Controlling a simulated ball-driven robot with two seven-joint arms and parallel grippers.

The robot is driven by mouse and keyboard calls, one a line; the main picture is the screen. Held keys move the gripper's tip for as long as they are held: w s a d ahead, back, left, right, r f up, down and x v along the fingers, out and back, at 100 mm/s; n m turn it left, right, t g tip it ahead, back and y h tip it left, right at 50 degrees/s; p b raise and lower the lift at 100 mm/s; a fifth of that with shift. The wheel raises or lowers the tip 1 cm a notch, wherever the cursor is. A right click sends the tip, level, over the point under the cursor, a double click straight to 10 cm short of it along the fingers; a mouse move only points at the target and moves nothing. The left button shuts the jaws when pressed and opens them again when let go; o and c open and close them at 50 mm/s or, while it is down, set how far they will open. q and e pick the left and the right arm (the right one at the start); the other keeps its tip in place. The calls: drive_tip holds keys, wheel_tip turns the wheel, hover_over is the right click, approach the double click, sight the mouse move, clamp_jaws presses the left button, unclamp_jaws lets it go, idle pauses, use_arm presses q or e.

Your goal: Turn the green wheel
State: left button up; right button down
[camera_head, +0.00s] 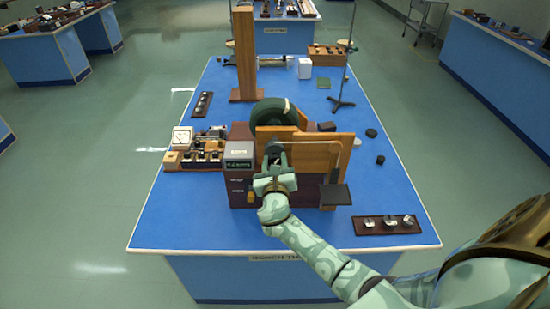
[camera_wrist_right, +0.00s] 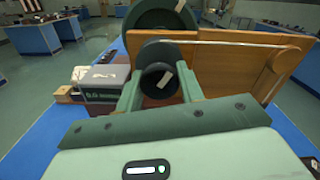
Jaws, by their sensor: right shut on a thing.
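The large dark green wheel (camera_head: 274,113) stands upright behind the wooden boards of the apparatus on the blue bench. It has a pale mark on its rim, and its lower part is hidden. It also shows at the top of the right wrist view (camera_wrist_right: 152,17). My right gripper (camera_head: 273,162) is at the front of the apparatus. In the right wrist view its fingers (camera_wrist_right: 159,86) are on either side of a small dark round knob (camera_wrist_right: 157,76) with a pale mark, shut on it. A dark disc (camera_wrist_right: 150,52) sits just behind the knob. My left gripper is not in view.
A wooden panel (camera_head: 330,150) stands right of my gripper, and a grey box (camera_head: 238,155) stands left of it. A tray with small parts (camera_head: 385,224) lies at the front right. A tall wooden post (camera_head: 245,55) rises behind. The bench's front left is clear.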

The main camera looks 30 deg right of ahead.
drive_tip(key=n+p, duration=0.2)
drive_tip(key=shift+r+n, duration=0.1)
drive_tip(key=shift+n, duration=0.6)
drive_tip(key=c, duration=0.9)
unclamp_jaws()
drive_tip(key=shift+c, duration=0.2)
drive_tip(key=v, duration=1.6)
drive_tip(key=shift+s+a, duration=0.2)
